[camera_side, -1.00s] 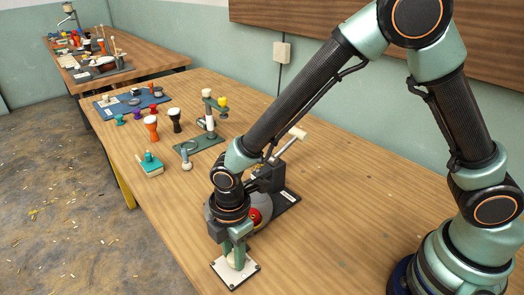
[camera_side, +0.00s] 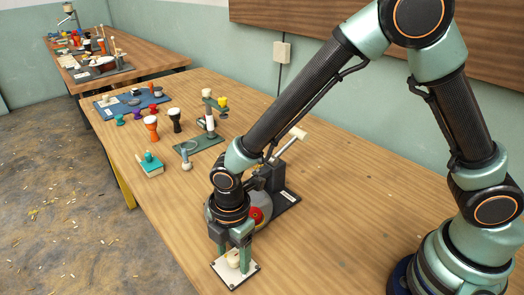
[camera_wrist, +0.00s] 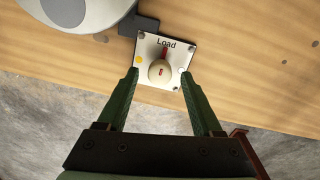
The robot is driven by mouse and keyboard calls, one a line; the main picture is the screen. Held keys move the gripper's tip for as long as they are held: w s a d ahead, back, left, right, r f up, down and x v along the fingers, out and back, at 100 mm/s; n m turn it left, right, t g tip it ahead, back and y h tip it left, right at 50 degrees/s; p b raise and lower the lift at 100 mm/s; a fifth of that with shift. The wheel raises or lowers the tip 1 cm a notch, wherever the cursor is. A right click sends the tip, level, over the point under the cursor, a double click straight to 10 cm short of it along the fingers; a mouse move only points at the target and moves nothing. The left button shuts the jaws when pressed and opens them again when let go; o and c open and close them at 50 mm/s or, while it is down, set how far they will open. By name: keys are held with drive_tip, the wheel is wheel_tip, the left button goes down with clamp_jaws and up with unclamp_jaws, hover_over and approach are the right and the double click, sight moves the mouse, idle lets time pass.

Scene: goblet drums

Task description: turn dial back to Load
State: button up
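The dial is a cream knob (camera_wrist: 160,71) on a square white plate (camera_side: 222,270) near the table's front edge. In the wrist view a red pointer (camera_wrist: 164,53) on the knob points up at the word "Load". A yellow dot marks the plate's left side. My gripper (camera_wrist: 160,76) is open, with its two green fingers apart on either side of the knob. No contact with the knob shows. The knob also shows between the fingers in the side view (camera_side: 233,260).
A machine with a grey disc (camera_side: 262,205), red hub and lever stands just behind the plate. A green stand (camera_side: 200,143), small drums (camera_side: 151,127) and a teal-topped block (camera_side: 150,166) lie farther left. The table right of the machine is clear.

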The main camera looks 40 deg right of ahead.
sight(235, 258)
wheel_tip(235, 258, up, 12)
drive_tip(key=shift+s+d, duration=0.15)
drive_tip(key=shift+s, duration=0.05)
idle(0.5)
drive_tip(key=s+d+r+m+t, duration=0.1)
drive_tip(key=d+r+m, duration=0.4)
drive_tip(key=d+m, duration=0.5)
drive_tip(key=s+d+r+m+t, duration=0.2)
drive_tip(key=d+r+m+t, duration=0.2)
drive_tip(key=d+m, duration=0.5)
drive_tip(key=d+r, duration=0.1)
drive_tip(key=d, duration=0.3)
drive_tip(key=shift+s+d+r+m, duration=0.2)
drive_tip(key=shift+s+d+m, duration=0.05)
drive_tip(key=shift+m, duration=0.15)
